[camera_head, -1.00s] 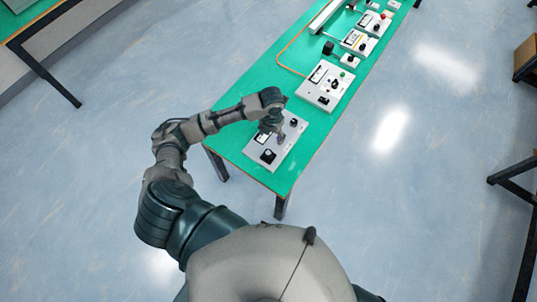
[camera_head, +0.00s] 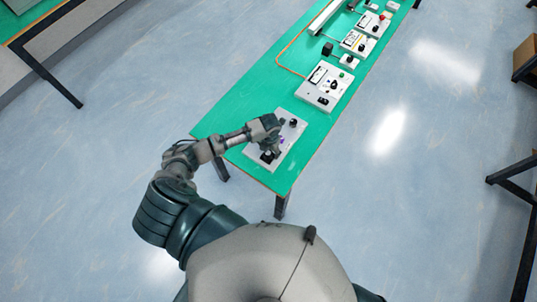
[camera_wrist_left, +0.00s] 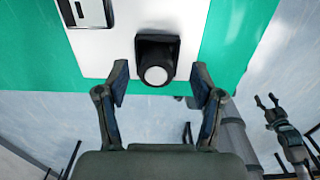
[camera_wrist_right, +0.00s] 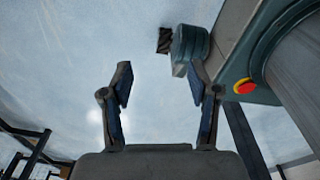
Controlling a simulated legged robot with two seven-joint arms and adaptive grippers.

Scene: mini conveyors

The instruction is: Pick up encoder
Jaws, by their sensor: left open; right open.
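The encoder looks to be a black block with a pale round end (camera_wrist_left: 156,62), standing on a light panel (camera_wrist_left: 115,48) near the table's front end. My left gripper (camera_wrist_left: 160,80) is open, its fingers to either side of the block's near end in the left wrist view, with gaps on both sides. In the head view my left gripper (camera_head: 273,150) is over the panel and partly hides the encoder. My right gripper (camera_wrist_right: 160,78) is open and empty over the floor; it also shows in the left wrist view (camera_wrist_left: 266,101).
The green table (camera_head: 219,127) carries more light instrument panels (camera_head: 325,86) behind this one, with an orange cable (camera_head: 278,58) along its left side. A black knob (camera_head: 293,122) stands on the same panel. Floor is free right of the table.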

